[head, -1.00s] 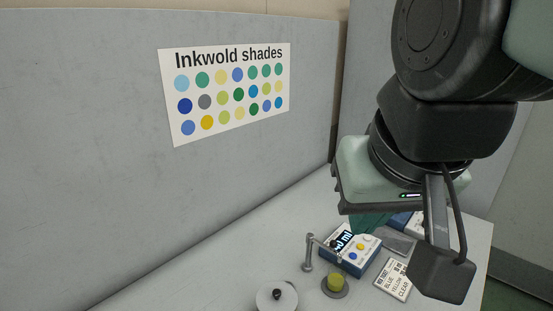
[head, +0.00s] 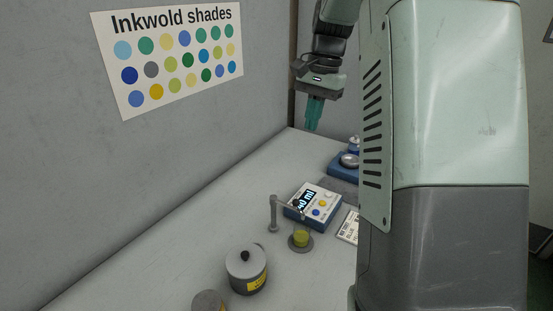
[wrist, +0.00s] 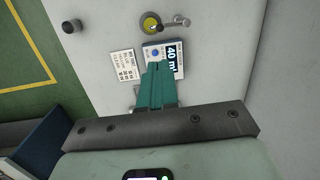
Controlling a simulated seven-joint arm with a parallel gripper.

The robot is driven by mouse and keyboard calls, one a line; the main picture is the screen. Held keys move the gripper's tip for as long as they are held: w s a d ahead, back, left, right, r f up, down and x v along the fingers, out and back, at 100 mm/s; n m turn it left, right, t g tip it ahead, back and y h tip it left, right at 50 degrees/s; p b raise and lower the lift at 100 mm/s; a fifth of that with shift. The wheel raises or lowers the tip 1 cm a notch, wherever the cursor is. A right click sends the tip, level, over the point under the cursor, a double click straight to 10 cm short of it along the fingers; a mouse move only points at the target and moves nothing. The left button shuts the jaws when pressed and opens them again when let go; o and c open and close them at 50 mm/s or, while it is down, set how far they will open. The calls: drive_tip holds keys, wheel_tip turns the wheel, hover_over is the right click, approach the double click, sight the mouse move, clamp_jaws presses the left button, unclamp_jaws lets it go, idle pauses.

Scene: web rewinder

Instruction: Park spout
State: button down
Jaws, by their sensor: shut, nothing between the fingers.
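The spout (head: 274,212) is a thin grey post with a short arm at its top, standing on the table. In the wrist view the spout (wrist: 181,20) has its arm reaching left to the edge of the cup. The cup (head: 301,239) holds yellow-green stuff and sits on a grey round base; it also shows in the wrist view (wrist: 150,23). My gripper (head: 313,127) has teal fingers, pointing down, shut and empty. It hangs high, beyond the spout and the console. In the wrist view its fingers (wrist: 158,68) overlap the console's near edge in the picture.
A blue-and-white console (head: 316,203) beside the spout reads 40 ml. A label card (head: 349,227) lies right of the cup. A lidded pot (head: 246,270) stands in front. Blue equipment with a silver dish (head: 349,160) is at the back. The table left of the spout is clear.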

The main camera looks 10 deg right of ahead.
drive_tip(key=w+d+f+m, duration=0.1)
drive_tip(key=w+d+f, duration=0.1)
drive_tip(key=f, duration=0.3)
drive_tip(key=w+d+f+m+g+y, duration=0.1)
drive_tip(key=w+d+f, duration=0.2)
drive_tip(key=f, duration=0.3)
drive_tip(key=shift+w+d+f+m+g, duration=0.2)
drive_tip(key=shift+d+m+g, duration=0.1)
drive_tip(key=shift+d+m, duration=0.1)
drive_tip(key=shift+a, duration=0.1)
drive_tip(key=s+a+f, duration=0.4)
drive_tip(key=a+f, duration=0.1)
drive_tip(key=f, duration=0.5)
drive_tip(key=shift+a, duration=0.4)
drive_tip(key=shift+f, duration=0.1)
drive_tip(key=shift+s+a+m, duration=0.1)
drive_tip(key=shift+s+m, duration=0.1)
drive_tip(key=shift+m, duration=0.2)
